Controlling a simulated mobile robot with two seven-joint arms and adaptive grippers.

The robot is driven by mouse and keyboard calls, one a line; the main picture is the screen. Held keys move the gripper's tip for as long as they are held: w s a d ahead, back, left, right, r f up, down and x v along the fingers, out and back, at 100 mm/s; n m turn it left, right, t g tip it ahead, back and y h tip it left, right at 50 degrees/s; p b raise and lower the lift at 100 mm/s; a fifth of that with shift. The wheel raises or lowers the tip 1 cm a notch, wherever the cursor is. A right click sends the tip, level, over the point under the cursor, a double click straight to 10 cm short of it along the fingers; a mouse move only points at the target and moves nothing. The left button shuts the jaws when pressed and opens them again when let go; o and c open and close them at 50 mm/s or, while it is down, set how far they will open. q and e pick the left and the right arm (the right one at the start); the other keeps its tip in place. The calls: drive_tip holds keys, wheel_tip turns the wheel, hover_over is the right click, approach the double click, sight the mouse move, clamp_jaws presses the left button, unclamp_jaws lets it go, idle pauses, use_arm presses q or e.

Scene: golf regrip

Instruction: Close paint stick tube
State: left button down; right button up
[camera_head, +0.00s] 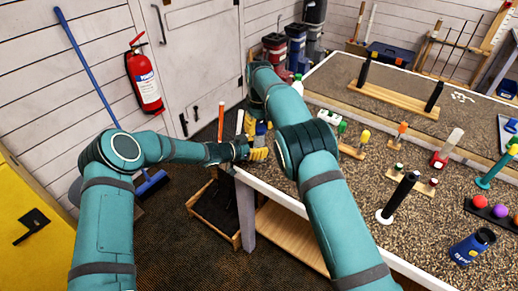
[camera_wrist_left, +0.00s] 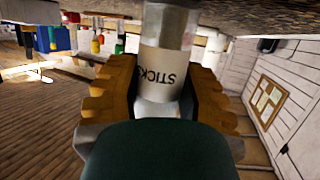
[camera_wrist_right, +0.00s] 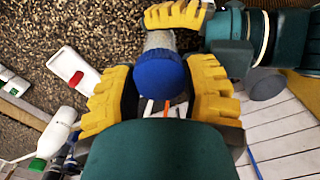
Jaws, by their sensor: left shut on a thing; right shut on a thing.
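My left gripper (camera_head: 258,153) is shut on a clear, pale-labelled tube (camera_wrist_left: 163,65) beyond the table's near left corner. The label reads "STICK" upside down in the left wrist view. My right gripper (camera_wrist_right: 160,92) is shut on a blue cap (camera_wrist_right: 158,76), which also shows in the head view (camera_head: 261,129). The cap is in line with the tube and at its end, just above my left gripper. The tube's grey body (camera_wrist_right: 159,41) shows past the cap in the right wrist view. I cannot tell whether the cap is fully seated.
The speckled table (camera_head: 340,195) carries a black post (camera_head: 399,196), a blue cup (camera_head: 472,246), a white bottle (camera_head: 297,85) and several small stands. A wooden box (camera_head: 212,212) stands on the floor below. A red extinguisher (camera_head: 145,79) hangs on the wall.

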drive_tip(key=o, duration=1.3)
drive_tip(key=shift+r, duration=3.7)
use_arm(q)
drive_tip(key=c, duration=0.5)
unclamp_jaws()
drive_tip(key=v, duration=1.2)
